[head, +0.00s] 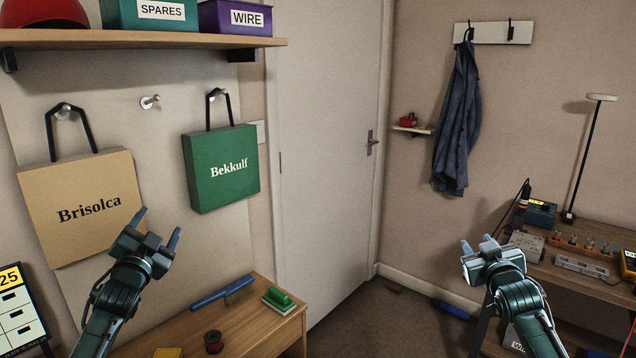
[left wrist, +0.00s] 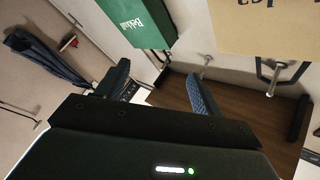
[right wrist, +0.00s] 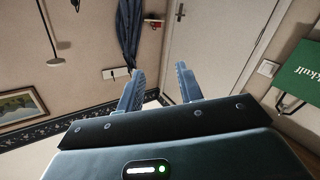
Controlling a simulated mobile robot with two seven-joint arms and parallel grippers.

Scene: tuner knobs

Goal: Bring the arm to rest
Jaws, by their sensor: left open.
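My left gripper (head: 157,228) is raised in front of the wall at the left, just right of the lower part of the tan Brisolca bag (head: 85,205). Its fingers are spread and empty, as the left wrist view (left wrist: 160,82) also shows. My right gripper (head: 477,243) is raised in front of the workbench at the right. In the right wrist view (right wrist: 159,82) its fingers stand apart with nothing between them. Neither gripper visibly touches anything.
The green Bekkulf bag (head: 222,172) hangs beside an empty peg (head: 150,102), below a shelf (head: 140,48). The workbench (head: 575,280) holds a lamp and small items. Floor between is mostly clear.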

